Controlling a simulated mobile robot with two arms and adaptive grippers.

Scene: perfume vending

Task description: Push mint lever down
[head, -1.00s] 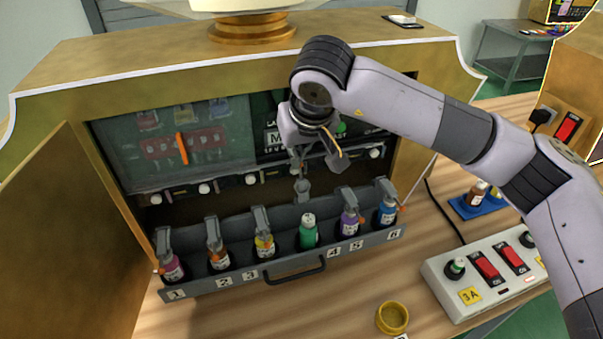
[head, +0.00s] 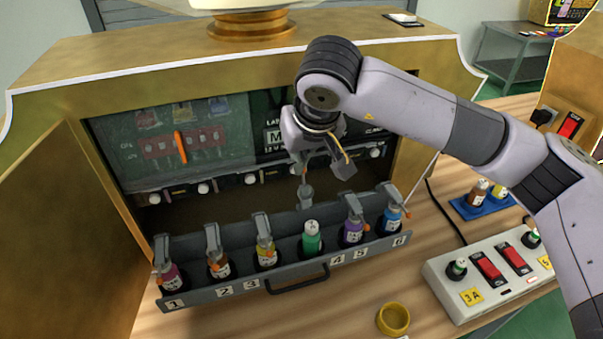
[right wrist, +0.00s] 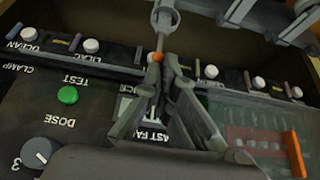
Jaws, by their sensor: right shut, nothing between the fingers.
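The green bottle (head: 311,240) with a white cap stands in the drawer (head: 290,270), left of label 4. Its grey lever (head: 305,194) stands raised behind it, unlike the neighbouring levers, which sit folded over their bottles. My right gripper (head: 302,168) is above the raised lever, pointing down. In the right wrist view my right gripper (right wrist: 163,64) is shut with its tips close to a thin grey lever rod (right wrist: 159,42) with an orange tip. I cannot tell whether they touch. Nothing shows between the fingers. My left gripper is out of view.
The machine's panel (head: 190,140) with knobs is just behind the gripper. An open door (head: 60,240) stands at left. A switch box (head: 490,265), a yellow cup (head: 393,319) and a blue tray (head: 470,210) are on the table at right.

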